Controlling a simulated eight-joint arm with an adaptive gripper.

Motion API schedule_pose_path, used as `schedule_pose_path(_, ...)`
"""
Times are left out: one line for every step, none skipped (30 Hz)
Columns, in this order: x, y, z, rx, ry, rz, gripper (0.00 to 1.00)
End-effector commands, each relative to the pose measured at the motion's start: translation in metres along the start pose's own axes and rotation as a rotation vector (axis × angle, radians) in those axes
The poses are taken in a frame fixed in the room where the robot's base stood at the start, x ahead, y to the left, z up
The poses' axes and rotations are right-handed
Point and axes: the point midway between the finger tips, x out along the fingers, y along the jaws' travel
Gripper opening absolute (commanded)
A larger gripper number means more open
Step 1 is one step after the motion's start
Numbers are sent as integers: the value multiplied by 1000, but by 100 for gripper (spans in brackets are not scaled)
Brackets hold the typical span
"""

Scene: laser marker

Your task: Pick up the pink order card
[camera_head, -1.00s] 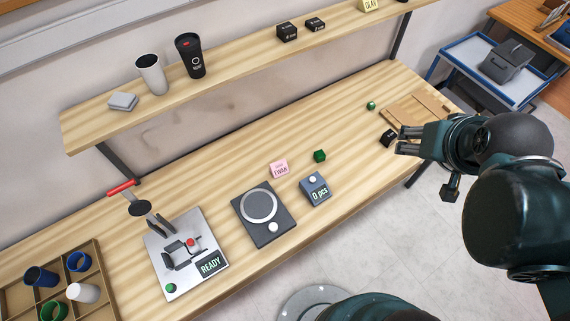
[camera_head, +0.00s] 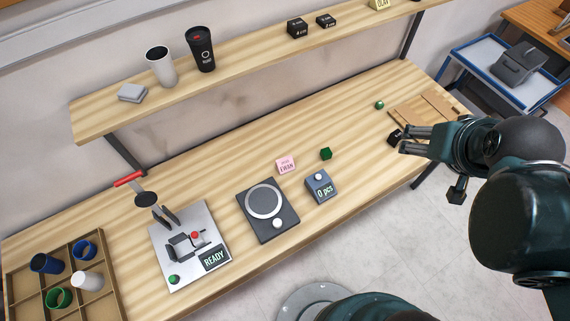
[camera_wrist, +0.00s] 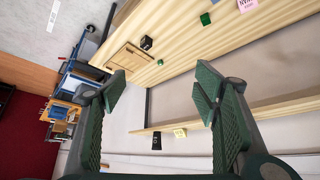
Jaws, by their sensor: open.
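The pink order card (camera_head: 285,165) stands on the wooden workbench behind the round-plated scale, with dark lettering on its face. It also shows at the top right edge of the wrist view (camera_wrist: 246,5), partly cut off. My gripper (camera_head: 405,140) is at the right end of the bench, well to the right of the card and apart from it. In the wrist view my gripper (camera_wrist: 160,85) has its two green fingers wide apart with nothing between them.
A green cube (camera_head: 326,153) and a counter reading 0 pcs (camera_head: 321,187) stand close to the card. The scale (camera_head: 267,210) and marking machine (camera_head: 190,245) are to its left. A black block (camera_head: 394,138) lies near my gripper. A shelf (camera_head: 250,68) runs above the bench.

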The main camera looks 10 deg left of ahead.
Motion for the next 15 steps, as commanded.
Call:
schedule_pose_path(0, 0, 0, 0, 0, 0, 61)
schedule_pose_path(0, 0, 0, 0, 0, 0, 61)
schedule_pose_path(0, 0, 0, 0, 0, 0, 61)
schedule_pose_path(0, 0, 0, 0, 0, 0, 61)
schedule_pose_path(0, 0, 0, -1, -1, -1, 61)
schedule_pose_path(1, -1, 0, -2, -1, -1, 61)
schedule_pose_path(1, -1, 0, -3, -2, -2, 61)
schedule_pose_path(2, -2, -1, -4, -4, -2, 61)
schedule_pose_path(3, -3, -1, -6, -6, -4, 61)
schedule_pose_path(5, -4, -2, -8, -8, -5, 61)
schedule_pose_path(6, -5, -2, -11, -11, -7, 61)
schedule_pose_path(8, -7, -3, -15, -15, -9, 61)
schedule_pose_path(10, -8, -4, -18, -18, -11, 61)
schedule_pose_path(13, -10, -4, -22, -22, -13, 61)
schedule_pose_path(16, -12, -5, -28, -29, -17, 61)
